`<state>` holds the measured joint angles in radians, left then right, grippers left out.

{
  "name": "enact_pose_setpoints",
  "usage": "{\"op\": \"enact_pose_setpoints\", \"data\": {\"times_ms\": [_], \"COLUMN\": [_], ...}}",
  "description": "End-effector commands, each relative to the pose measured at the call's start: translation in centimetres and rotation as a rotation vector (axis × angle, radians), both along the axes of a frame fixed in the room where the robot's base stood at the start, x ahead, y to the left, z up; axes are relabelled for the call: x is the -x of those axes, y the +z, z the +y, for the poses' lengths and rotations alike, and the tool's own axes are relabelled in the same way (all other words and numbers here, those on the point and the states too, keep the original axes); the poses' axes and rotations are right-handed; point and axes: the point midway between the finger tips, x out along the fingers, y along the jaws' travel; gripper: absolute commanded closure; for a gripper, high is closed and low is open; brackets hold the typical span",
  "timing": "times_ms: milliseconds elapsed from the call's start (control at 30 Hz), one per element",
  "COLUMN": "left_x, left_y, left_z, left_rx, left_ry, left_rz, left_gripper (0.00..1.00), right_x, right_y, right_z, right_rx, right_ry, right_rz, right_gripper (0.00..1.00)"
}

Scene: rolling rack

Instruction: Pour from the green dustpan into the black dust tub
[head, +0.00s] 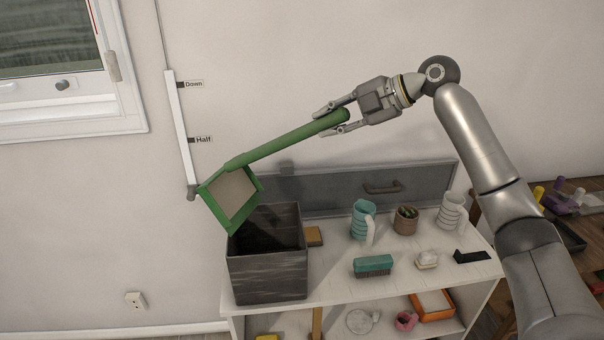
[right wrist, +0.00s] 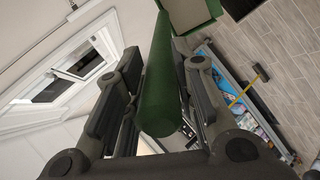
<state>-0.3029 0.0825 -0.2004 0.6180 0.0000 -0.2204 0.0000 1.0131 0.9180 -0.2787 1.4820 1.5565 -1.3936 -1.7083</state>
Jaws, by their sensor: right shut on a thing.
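The green dustpan (head: 229,198) hangs tilted in the air, its pan end lowest, over the back left rim of the black dust tub (head: 268,272). A flat grey-brown surface shows inside the pan. My right gripper (head: 335,118) is shut on the upper end of the dustpan's long green handle. The right wrist view shows the handle (right wrist: 160,85) between the fingers and part of the pan at the top. The tub stands upright on the left end of the white rack; its inside is dark and I cannot see any contents. My left gripper is not in view.
An orange tray (head: 432,305) is on the lower shelf. A window is at left.

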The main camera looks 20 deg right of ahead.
Motion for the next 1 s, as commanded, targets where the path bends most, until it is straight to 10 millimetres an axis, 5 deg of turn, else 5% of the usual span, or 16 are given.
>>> {"op": "enact_pose_setpoints", "data": {"times_ms": [1000], "left_x": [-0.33], "left_y": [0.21], "left_z": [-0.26], "left_rx": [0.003], "left_ry": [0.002], "left_rz": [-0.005], "left_gripper": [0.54], "right_x": [-0.90], "right_y": [0.81], "right_z": [0.25], "right_rx": [-0.003], "right_ry": [-0.001], "right_rz": [-0.003], "right_gripper": [1.00]}}
